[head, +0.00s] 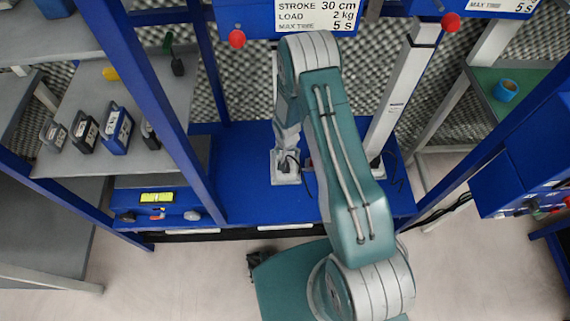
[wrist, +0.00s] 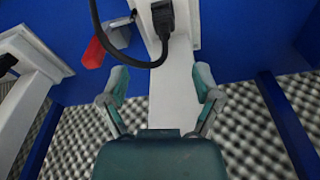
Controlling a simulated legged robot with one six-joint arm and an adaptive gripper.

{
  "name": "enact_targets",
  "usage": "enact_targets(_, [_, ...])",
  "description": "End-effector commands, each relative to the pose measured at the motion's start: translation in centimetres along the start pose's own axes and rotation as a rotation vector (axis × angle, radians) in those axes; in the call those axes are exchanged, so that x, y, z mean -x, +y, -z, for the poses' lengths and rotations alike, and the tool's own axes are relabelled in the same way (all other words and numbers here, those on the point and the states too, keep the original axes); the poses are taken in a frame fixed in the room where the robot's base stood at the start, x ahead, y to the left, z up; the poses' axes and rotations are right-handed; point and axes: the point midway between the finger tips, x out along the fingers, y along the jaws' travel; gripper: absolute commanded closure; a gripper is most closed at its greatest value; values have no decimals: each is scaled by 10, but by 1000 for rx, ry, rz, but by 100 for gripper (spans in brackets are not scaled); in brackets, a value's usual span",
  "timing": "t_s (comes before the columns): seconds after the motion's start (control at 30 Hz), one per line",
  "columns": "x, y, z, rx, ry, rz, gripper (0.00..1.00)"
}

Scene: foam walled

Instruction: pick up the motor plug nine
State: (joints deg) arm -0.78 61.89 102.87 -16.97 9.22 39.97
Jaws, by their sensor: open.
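A black plug (wrist: 162,18) with a thick black cable sits at the top centre of the wrist view, against a white upright part (wrist: 172,85). No number is readable on it, so I cannot tell whether it is motor plug nine. My gripper (wrist: 160,88) is open and empty, its two teal and grey fingers spread on either side of the white part, below the plug in the picture. In the head view my arm covers much of the middle, and my fingers cannot be made out. A small dark plug (head: 287,164) shows at the foot of the left white column.
A red piece (wrist: 94,52) is left of the cable. A blue platform (head: 240,185) carries white columns, the right one (head: 400,95) leaning. Blue posts stand at both sides. Left shelves hold several small devices (head: 117,130). A blue cup (head: 506,90) sits right.

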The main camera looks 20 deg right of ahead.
Motion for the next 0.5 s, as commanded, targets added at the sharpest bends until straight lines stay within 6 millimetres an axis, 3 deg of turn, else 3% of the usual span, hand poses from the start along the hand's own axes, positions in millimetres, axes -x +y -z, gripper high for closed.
enact_targets(0.1, [-21,0,-1,2,-2,-1,19])
enact_targets(0.5, [-60,-4,-2,1,-2,-2,19])
